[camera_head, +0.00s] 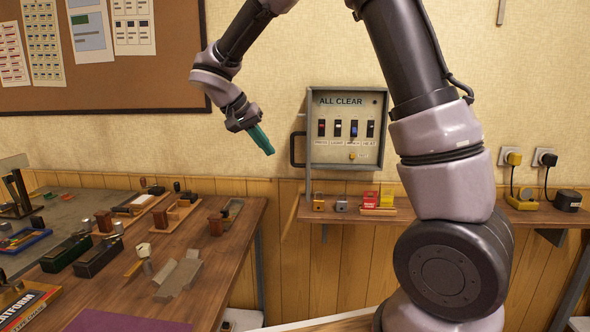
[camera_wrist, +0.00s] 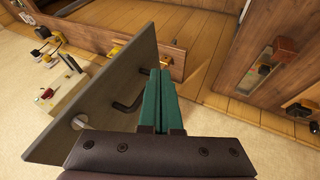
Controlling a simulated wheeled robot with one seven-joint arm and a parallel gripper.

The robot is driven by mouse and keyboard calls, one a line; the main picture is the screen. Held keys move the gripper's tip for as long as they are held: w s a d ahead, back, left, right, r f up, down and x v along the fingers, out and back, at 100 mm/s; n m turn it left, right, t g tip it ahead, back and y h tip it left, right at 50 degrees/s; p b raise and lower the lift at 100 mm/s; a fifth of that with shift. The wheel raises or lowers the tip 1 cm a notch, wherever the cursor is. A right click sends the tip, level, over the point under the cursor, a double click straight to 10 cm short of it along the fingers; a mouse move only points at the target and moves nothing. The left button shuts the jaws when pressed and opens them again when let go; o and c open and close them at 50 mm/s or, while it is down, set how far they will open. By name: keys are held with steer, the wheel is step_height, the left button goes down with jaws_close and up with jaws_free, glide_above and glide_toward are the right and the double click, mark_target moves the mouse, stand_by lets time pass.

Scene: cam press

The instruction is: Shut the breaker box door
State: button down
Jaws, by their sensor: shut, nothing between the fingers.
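The breaker box (camera_head: 347,130) hangs on the wall, its grey panel marked "ALL CLEAR" above a row of switches. Its grey door stands open at the box's left side, nearly edge-on in the head view (camera_head: 309,130), and shows broadly in the wrist view (camera_wrist: 98,98). A dark handle (camera_head: 293,150) sticks out from the door's left face; it also shows in the wrist view (camera_wrist: 128,106). My gripper (camera_head: 268,150) is left of the door, with teal fingers shut and empty. In the wrist view the fingers (camera_wrist: 160,75) are beside the handle; contact cannot be told.
A wooden shelf (camera_head: 400,214) with small blocks sits below the box. A cluttered workbench (camera_head: 215,265) stands at left. Two plugged-in adapters are on the right wall. Bare wall lies left of the door.

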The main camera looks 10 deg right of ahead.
steer(key=w+d+f, duration=0.2)
steer(key=d+f, duration=0.6)
steer(key=d, duration=0.1)
steer(key=shift+f, duration=0.1)
steer(key=shift+s+d, duration=0.1)
stand_by(0.4)
